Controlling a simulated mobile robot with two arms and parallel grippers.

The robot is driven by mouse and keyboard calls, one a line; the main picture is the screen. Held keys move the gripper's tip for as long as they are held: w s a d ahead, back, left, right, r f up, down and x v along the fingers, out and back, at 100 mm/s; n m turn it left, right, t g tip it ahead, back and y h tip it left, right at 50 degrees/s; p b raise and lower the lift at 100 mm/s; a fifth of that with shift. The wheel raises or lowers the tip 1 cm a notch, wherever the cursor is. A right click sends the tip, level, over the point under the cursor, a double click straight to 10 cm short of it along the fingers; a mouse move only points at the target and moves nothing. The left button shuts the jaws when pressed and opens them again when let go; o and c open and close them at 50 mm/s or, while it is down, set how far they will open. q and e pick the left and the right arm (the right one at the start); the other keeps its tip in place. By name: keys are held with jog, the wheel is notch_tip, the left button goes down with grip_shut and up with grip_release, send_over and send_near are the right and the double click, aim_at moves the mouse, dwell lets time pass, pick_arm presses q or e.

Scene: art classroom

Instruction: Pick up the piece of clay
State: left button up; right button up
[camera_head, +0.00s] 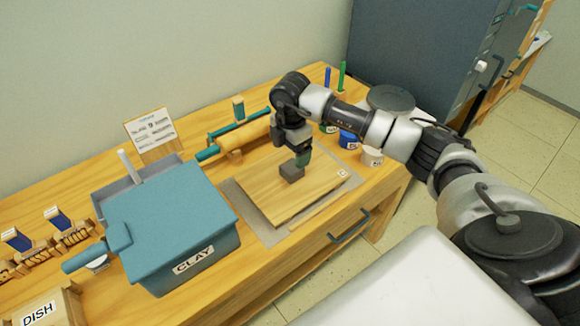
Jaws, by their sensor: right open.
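The piece of clay (291,173) is a small dark grey block. It sits on a light wooden board (272,203) that lies on a grey mat (242,206) on the wooden table. My right gripper (301,160) points down at the clay, right above or beside it, with its fingers partly hidden by the wrist. It is open, and I cannot tell whether a finger touches the clay. My left gripper is not in view.
A blue bin labelled CLAY (185,220) stands left of the board. A rolling pin (240,137) lies behind it. Paint jars (372,156) stand to the right under my arm. A sign (150,130) stands at the back and a DISH box (45,308) at front left.

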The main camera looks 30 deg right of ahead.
aim_at(292, 170)
notch_tip(292, 170, down, 3)
jog(key=shift+w+r, duration=0.1)
jog(key=shift+r, duration=0.1)
notch_tip(292, 170, down, 4)
jog(key=shift+d+r+p, duration=0.15)
jog(key=shift+r+p, duration=0.1)
jog(key=shift+p, duration=0.35)
jog(key=shift+f, duration=0.5)
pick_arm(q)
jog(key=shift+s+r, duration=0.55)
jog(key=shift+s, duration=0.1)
pick_arm(e)
jog(key=c, duration=0.5)
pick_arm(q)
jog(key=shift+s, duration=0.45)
pick_arm(e)
jog(key=c, duration=0.6)
jog(key=shift+r, duration=0.15)
